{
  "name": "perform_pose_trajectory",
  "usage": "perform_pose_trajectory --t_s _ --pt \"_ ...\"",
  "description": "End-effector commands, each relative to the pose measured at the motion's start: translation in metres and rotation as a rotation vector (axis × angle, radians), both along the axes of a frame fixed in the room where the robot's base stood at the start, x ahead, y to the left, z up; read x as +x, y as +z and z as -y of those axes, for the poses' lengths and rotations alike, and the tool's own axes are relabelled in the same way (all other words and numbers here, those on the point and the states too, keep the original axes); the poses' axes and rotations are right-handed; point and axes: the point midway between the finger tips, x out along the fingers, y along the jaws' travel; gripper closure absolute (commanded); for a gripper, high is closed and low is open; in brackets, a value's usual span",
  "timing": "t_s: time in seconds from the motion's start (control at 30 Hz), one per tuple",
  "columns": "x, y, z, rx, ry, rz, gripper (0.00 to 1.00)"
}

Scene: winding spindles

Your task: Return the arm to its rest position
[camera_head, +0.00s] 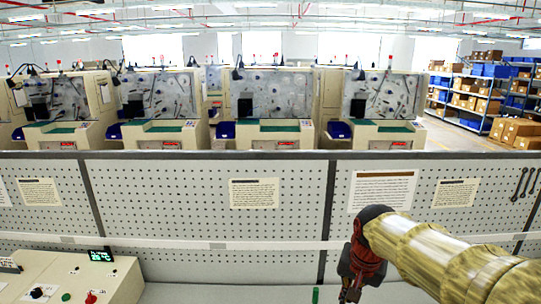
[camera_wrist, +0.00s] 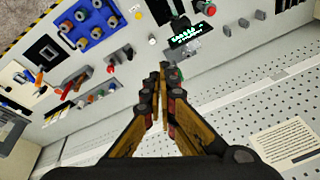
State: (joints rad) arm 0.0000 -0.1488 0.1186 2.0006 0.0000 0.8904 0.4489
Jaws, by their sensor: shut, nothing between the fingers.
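My gripper (camera_wrist: 160,80) shows in the wrist view with its wooden-looking fingers drawn together at the tips and nothing between them. It is above a control panel (camera_wrist: 112,85) with knobs, switches and a small lit display (camera_wrist: 186,38). In the head view my gripper (camera_head: 349,292) hangs at the lower right, below the dark wrist joint, with its tips near the bottom edge. My arm reaches in from the right edge. The control panel (camera_head: 68,276) stands at the lower left there, apart from my gripper.
A grey perforated board (camera_head: 205,200) with paper notices stands behind the work surface. Several machines (camera_head: 270,125) stand beyond it. Shelves with boxes (camera_head: 485,95) are at the far right. A small green object (camera_head: 315,295) is near the bottom edge, left of my gripper.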

Motion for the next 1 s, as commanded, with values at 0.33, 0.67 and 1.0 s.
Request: perform_pose_trajectory --t_s 0.33,0.67,1.0 --pt "-0.121 0.034 0.000 -0.083 0.233 0.121 1.00" --pt "-0.190 0.026 0.000 -0.150 0.377 0.192 1.00" --pt "-0.207 -0.019 0.000 -0.170 0.418 0.207 1.00"
